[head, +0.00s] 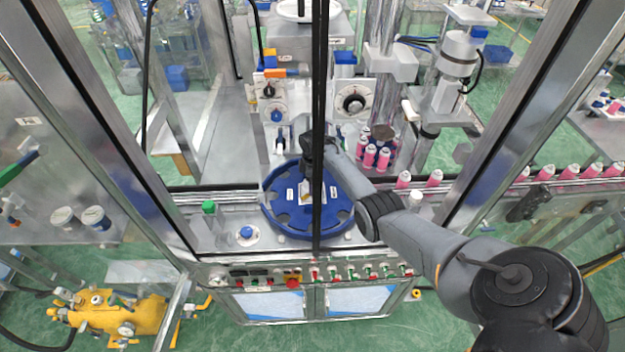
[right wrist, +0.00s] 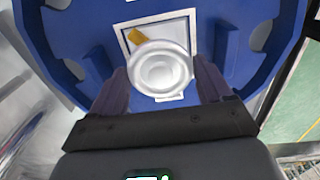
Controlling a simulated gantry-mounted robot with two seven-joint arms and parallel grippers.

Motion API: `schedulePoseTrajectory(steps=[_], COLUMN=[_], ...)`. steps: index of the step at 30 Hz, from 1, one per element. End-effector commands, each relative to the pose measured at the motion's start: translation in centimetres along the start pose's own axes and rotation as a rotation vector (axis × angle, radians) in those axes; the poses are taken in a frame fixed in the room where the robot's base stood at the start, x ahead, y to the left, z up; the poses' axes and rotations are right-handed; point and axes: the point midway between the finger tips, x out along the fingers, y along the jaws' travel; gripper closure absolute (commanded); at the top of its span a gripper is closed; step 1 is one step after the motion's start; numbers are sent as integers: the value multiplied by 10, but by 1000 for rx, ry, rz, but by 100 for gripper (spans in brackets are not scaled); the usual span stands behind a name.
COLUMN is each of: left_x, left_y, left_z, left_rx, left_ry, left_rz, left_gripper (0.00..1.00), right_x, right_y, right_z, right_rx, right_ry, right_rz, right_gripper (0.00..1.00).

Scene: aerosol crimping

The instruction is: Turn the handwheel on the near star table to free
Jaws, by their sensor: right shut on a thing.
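The near star table (head: 283,222) is a blue notched disc in the middle of the head view, and its blue surface (right wrist: 75,45) fills much of the right wrist view. A pale round handwheel (right wrist: 160,68) sits over a white plate with a yellow mark (right wrist: 136,37) on the table. My right gripper (right wrist: 160,82) has one dark finger on each side of the handwheel and is shut on it. In the head view the right gripper (head: 312,160) reaches down over the table, and the handwheel is hidden there. My left gripper is not in view.
A dark vertical frame bar (head: 318,120) crosses in front of the table. Pink cans (head: 370,155) stand behind it, with more on a conveyor at right (head: 570,173). A control panel (head: 340,273) and a green-topped post (head: 208,208) stand in front and left.

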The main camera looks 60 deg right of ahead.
Motion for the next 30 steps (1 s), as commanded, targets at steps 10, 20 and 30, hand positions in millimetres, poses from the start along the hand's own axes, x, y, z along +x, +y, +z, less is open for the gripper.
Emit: schedulePoseTrajectory(steps=[10,20,30], left_x=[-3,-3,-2], left_y=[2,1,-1], left_z=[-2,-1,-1], left_rx=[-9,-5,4], left_ry=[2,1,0], left_rz=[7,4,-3], left_gripper=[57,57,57], right_x=[-1,-1,-1], right_y=[0,0,0], right_z=[0,-1,0], right_rx=[-121,-137,-135], right_ry=[0,0,0], right_rz=[0,1,1], right_gripper=[52,52,0])
